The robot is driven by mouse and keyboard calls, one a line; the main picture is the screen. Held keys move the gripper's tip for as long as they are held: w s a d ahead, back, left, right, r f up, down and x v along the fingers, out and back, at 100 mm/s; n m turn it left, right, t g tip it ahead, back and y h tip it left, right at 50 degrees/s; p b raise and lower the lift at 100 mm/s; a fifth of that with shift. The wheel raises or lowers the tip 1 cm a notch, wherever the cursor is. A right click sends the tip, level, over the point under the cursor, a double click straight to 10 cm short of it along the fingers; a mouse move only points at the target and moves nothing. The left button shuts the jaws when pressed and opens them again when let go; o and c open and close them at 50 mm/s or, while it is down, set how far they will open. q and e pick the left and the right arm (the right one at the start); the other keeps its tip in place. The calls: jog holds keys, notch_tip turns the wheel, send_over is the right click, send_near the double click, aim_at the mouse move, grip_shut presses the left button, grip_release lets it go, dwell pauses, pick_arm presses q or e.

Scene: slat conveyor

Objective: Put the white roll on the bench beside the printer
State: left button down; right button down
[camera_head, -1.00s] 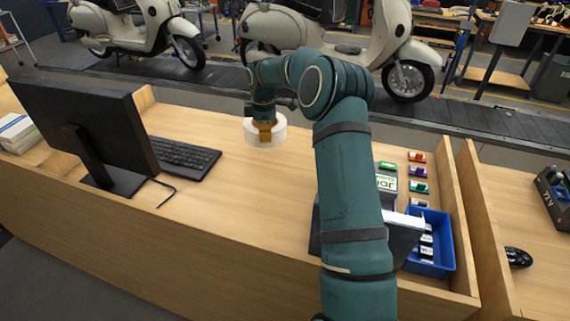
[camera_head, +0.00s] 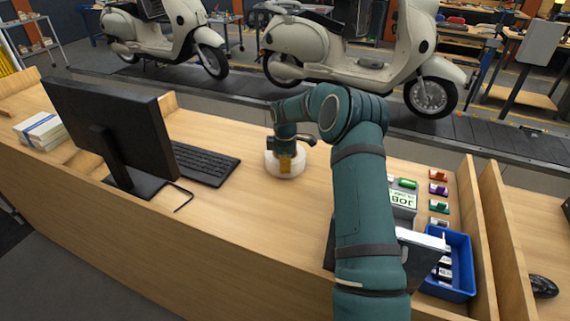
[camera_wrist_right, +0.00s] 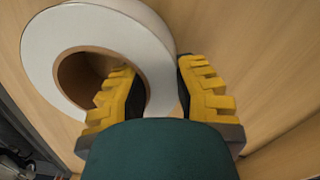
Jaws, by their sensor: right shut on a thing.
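The white roll (camera_head: 285,165) is a thick ring with a brown core, at the bench's middle right of the keyboard. It looks to be at or just above the bench top; I cannot tell if it touches. My right gripper (camera_head: 289,164) is shut on its wall. In the right wrist view, one yellow-padded finger is inside the core and the other outside the roll (camera_wrist_right: 95,32), with the gripper (camera_wrist_right: 155,75) between them. The printer, seemingly the dark box (camera_head: 424,262) with white paper, is largely hidden behind my right arm. My left gripper is not in view.
A monitor (camera_head: 110,130) and keyboard (camera_head: 203,163) stand left of the roll. A blue tray (camera_head: 462,262), a JOB card (camera_head: 402,198) and several small coloured items lie at the right, beside a wooden divider (camera_head: 478,225). Bare bench lies in front of the roll.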

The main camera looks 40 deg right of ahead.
jog(key=c, duration=0.8)
grip_release()
jog(key=shift+c, duration=0.2)
notch_tip(320, 180, up, 12)
jog(key=shift+r+p, duration=0.15)
jog(key=shift+p, duration=0.2)
jog(key=shift+s+a, duration=0.1)
